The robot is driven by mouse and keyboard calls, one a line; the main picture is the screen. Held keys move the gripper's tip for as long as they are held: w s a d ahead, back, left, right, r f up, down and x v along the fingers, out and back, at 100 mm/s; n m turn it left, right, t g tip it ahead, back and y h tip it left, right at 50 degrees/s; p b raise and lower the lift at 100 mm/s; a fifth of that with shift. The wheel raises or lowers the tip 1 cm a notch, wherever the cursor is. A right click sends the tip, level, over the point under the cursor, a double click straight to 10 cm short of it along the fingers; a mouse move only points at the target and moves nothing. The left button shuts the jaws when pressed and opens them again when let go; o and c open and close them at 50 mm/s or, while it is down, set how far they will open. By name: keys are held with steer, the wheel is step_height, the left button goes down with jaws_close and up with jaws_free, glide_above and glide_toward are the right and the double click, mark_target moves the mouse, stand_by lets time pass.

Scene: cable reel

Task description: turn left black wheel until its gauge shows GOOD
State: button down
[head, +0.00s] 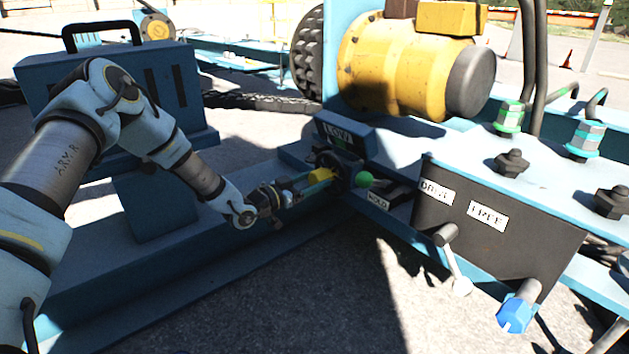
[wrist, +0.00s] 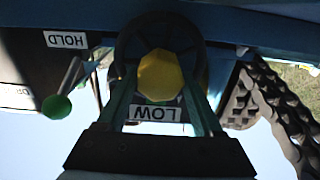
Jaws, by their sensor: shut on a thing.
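The black wheel (head: 339,160) stands upright on the blue frame, under a small gauge box (head: 340,133) that reads LOW. A yellow hub (head: 320,175) sticks out from the wheel's face. In the wrist view the hub (wrist: 160,76) is at the centre, with the dark wheel (wrist: 128,48) behind it and the LOW label (wrist: 153,113) between the fingers. My gripper (head: 306,183) reaches in from the left and is shut on the hub. Its two fingers (wrist: 162,88) lie either side of the hub.
A lever with a green ball (head: 364,179) is close right of the wheel, by a HOLD label (head: 378,200). A yellow motor (head: 400,65) stands behind.

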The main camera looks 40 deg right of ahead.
steer(key=shift+c, duration=0.2)
jaws_free()
steer(key=shift+a, duration=0.1)
steer(key=a+p, duration=0.4)
steer(key=a, duration=0.6)
steer(key=shift+w+a, duration=0.3)
steer(key=shift+a, duration=0.05)
stand_by(0.7)
